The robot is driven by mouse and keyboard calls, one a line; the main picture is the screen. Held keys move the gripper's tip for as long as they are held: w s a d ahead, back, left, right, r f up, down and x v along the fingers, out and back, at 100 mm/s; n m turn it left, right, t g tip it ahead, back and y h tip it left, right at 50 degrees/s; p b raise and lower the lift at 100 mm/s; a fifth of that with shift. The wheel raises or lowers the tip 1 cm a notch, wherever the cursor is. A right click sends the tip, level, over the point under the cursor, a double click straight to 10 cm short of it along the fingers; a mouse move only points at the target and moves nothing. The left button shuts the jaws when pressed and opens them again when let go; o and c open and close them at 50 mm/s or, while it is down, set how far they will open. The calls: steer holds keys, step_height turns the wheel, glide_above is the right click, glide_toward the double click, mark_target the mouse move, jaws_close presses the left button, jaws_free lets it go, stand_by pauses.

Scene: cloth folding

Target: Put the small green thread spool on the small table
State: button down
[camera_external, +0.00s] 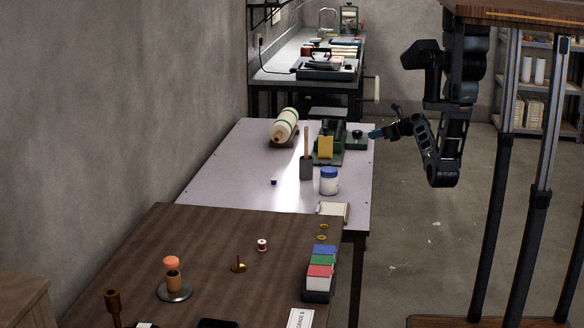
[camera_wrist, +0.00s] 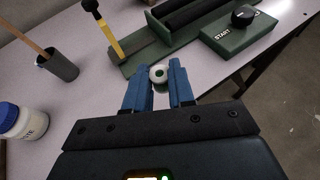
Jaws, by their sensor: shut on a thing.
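My gripper (camera_wrist: 160,82) is shut on a small spool (camera_wrist: 158,74) with a pale rim and a green centre, held between the blue fingertips. In the external view my gripper (camera_external: 376,134) is at the right edge of the pale-topped table (camera_external: 225,165), beside the green machine. The spool is too small to make out there. A dark brown wooden table (camera_external: 200,235) stands in front of the pale one. I cannot tell which of these is the small table.
The green machine with a START label (camera_wrist: 232,38) is close beyond my fingers. A grey cup with a stick (camera_wrist: 58,66) and a blue-lidded jar (camera_wrist: 22,120) stand left. The brown table holds a red spool (camera_external: 262,244) and a coloured box (camera_external: 320,272).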

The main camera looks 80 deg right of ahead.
steer(key=s+d, duration=0.2)
steer(key=s, duration=0.2)
glide_above(359, 167)
steer(key=shift+m+h, duration=0.3)
steer(key=shift+h, duration=0.1)
step_height(359, 167, down, 7)
steer(key=shift+f, duration=0.1)
steer(key=shift+w+f+b, duration=0.1)
steer(key=shift+f+b, duration=0.5)
steer(key=shift+f, duration=1.45)
steer(key=shift+f, duration=0.15)
steer(key=c, duration=1)
jaws_free()
steer(key=shift+o, duration=0.2)
steer(key=shift+s+a+r, duration=0.1)
steer(key=shift+s+r, duration=0.15)
steer(key=p+v, duration=0.1)
steer(key=v, duration=1)
steer(key=shift+a+r, duration=0.2)
steer(key=shift+r, duration=0.05)
